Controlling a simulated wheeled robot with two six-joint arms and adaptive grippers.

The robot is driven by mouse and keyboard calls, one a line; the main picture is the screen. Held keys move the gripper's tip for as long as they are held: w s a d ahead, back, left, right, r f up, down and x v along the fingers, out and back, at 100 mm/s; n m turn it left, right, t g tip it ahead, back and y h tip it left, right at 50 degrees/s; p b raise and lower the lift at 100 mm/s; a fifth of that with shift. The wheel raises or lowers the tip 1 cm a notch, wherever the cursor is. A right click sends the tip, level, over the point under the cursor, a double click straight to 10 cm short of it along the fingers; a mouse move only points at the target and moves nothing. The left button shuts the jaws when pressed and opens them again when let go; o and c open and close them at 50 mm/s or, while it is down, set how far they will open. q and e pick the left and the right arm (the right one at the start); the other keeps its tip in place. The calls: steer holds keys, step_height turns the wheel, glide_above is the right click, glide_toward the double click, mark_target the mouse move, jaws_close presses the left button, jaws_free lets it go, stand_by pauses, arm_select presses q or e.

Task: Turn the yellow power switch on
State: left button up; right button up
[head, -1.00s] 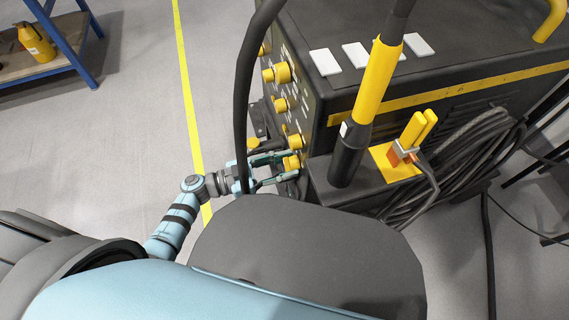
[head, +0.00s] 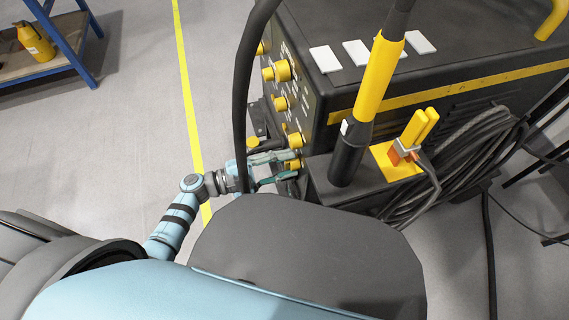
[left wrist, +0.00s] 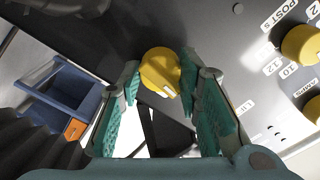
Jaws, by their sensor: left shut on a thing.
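The yellow power switch (left wrist: 160,72) is a round yellow knob with a pale mark, low on the dark front panel of the machine. In the head view the yellow switch (head: 293,165) is partly covered by my fingers. My left gripper (head: 288,166) has its two teal fingers on either side of the knob and is shut on it. In the left wrist view my left gripper (left wrist: 161,84) holds the knob between its fingertips. My right gripper is in no view.
The dark machine (head: 400,75) carries more yellow knobs (head: 280,72) above the switch. A black cable (head: 243,100) hangs before my left wrist. A yellow-sleeved torch (head: 378,80) stands at the machine's near corner. Grey floor with a yellow line (head: 187,95) lies open to the left.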

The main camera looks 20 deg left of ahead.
arm_select(q)
steer(key=m+b, duration=0.1)
steer(key=m, duration=0.4)
steer(key=shift+f, duration=0.1)
steer(key=shift+m+b, duration=0.6)
steer(key=shift+m, duration=0.7)
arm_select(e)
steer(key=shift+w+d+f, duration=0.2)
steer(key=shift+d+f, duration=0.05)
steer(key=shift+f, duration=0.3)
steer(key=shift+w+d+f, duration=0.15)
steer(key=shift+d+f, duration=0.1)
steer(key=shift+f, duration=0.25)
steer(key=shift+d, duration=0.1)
arm_select(q)
steer(key=o, duration=1.2)
steer(key=shift+c, duration=0.2)
steer(key=v, duration=1.2)
